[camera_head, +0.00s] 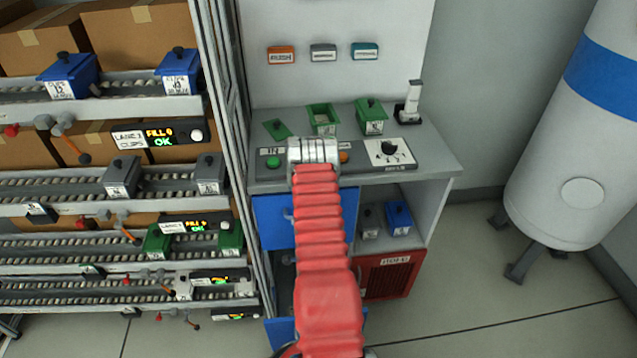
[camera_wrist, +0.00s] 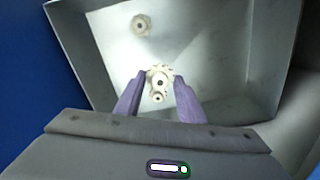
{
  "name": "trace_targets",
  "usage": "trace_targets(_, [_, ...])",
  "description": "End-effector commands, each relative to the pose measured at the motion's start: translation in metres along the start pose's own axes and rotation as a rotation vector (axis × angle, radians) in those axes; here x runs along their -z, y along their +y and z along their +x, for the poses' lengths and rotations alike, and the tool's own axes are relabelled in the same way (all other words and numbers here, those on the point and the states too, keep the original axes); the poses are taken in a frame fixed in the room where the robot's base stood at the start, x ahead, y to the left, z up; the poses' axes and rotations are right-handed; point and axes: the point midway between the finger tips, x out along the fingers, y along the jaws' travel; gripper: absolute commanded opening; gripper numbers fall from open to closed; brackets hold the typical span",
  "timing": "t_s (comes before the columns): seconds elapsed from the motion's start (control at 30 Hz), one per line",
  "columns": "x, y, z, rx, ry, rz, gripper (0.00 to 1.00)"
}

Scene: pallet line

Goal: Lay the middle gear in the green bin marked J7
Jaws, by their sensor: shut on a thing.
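In the wrist view, my gripper (camera_wrist: 158,86) has purple fingers closed on a cream gear (camera_wrist: 161,74) with a dark centre hole. A smaller cream gear (camera_wrist: 157,97) shows just below it, close to the fingers. Another cream gear (camera_wrist: 140,25) lies apart, farther up in the metal drawer (camera_wrist: 215,45). I cannot tell by sight which one is the middle gear. In the head view, my fingers are hidden behind my wrist and red arm. An open green bin (camera_head: 322,119) and a lidded green bin (camera_head: 370,117) stand on the counter; their labels are too small to read.
A green lid (camera_head: 277,129) lies left of the bins. A control panel with a black knob (camera_head: 389,148) is at the counter's front. A blue drawer front (camera_head: 272,220) is below. The rack (camera_head: 100,180) with bins is left; a white tank (camera_head: 570,130) stands right.

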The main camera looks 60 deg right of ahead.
Motion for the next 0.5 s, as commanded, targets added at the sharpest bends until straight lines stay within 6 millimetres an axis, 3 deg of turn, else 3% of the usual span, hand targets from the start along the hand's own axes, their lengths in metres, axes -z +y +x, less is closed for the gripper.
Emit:
trace_targets(0.27, [-0.003, 0.014, -0.016, 0.001, 0.0, -0.348, 0.15])
trace_targets(0.5, [-0.021, 0.02, -0.045, 0.003, 0.0, -0.702, 0.15])
